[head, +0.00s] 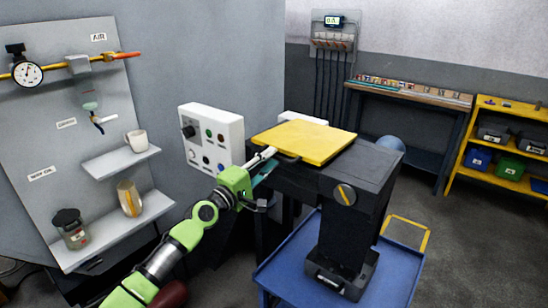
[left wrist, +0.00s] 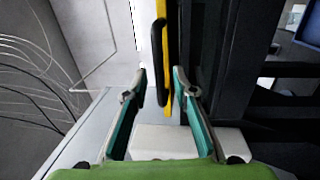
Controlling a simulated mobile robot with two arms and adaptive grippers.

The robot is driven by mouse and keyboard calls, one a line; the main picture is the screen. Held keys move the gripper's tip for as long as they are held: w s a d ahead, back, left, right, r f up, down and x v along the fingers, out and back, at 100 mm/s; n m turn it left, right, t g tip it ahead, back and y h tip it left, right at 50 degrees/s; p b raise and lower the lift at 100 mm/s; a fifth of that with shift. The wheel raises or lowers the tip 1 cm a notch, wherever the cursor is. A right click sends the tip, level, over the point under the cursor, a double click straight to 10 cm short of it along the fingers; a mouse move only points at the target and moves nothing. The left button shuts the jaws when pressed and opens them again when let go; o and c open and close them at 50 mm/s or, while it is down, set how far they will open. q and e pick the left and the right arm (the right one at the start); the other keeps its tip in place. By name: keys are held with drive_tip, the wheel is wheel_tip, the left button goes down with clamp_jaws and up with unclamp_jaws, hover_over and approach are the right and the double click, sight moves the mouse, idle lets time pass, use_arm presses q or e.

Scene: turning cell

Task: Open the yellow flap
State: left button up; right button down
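The yellow flap (head: 305,141) lies flat on top of a dark grey machine housing (head: 350,170), with a dark handle (head: 288,158) at its near left edge. In the left wrist view the flap shows edge-on as a narrow yellow strip (left wrist: 166,100), with the black handle (left wrist: 155,65) beside it. My left gripper (head: 266,161) is at the handle side of the flap. In the left wrist view its two fingers (left wrist: 160,78) stand apart, with the handle and flap edge in line with the gap between them. Contact cannot be told. My right gripper is not in view.
A white control box (head: 212,138) stands left of the flap. A grey panel with shelves (head: 122,160) holds a mug and jars. A blue cart (head: 300,262) stands below the housing. A workbench (head: 410,95) and yellow rack (head: 480,140) are farther back; floor at right is clear.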

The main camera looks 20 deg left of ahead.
use_arm(q)
drive_tip(key=shift+x, duration=1.3)
clamp_jaws()
